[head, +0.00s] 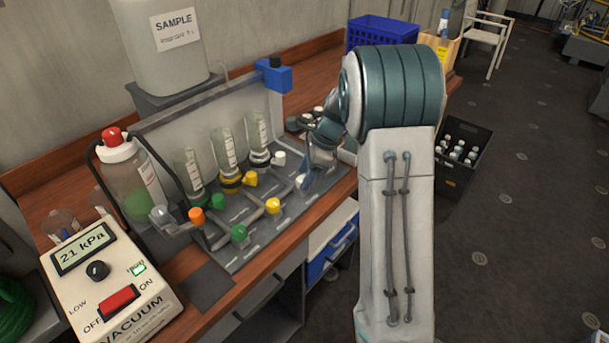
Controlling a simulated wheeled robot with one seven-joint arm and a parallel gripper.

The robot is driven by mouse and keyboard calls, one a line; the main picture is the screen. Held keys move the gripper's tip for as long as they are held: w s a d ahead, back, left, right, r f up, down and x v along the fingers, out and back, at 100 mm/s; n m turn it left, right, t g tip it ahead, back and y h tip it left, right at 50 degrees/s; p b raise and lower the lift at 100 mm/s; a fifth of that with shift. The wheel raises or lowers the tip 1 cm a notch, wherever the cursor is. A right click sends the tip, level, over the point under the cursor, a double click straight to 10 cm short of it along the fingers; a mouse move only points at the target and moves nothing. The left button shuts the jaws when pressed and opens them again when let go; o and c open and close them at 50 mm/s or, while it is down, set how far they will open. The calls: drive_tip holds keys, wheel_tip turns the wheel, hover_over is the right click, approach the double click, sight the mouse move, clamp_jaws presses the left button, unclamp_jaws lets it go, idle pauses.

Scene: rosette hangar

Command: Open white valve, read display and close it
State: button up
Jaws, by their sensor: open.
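A white valve knob (279,158) stands on the grey manifold panel (238,250), at the base of the rightmost glass cylinder. A second whitish knob (300,181) sits lower on the same branch, beside my gripper. My gripper (309,180) is open at the panel's right end, pointing down, close to this lower knob. Its fingertips are small and partly hidden by my arm, so I cannot tell whether they touch or straddle the knob. The display (83,250) on the white vacuum pump (110,290) reads 21 kPa. Its green HIGH light is lit.
Orange (196,215), green (238,232) and yellow (272,205) knobs stand left of the white ones. A red-capped bottle (128,178) is at left. A SAMPLE tank (160,45) stands behind. A blue crate (382,32) is at the back; the floor at right is mostly clear.

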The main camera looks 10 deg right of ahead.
drive_tip(key=shift+a+f, duration=0.2)
drive_tip(key=shift+f, duration=0.25)
drive_tip(key=c, duration=1)
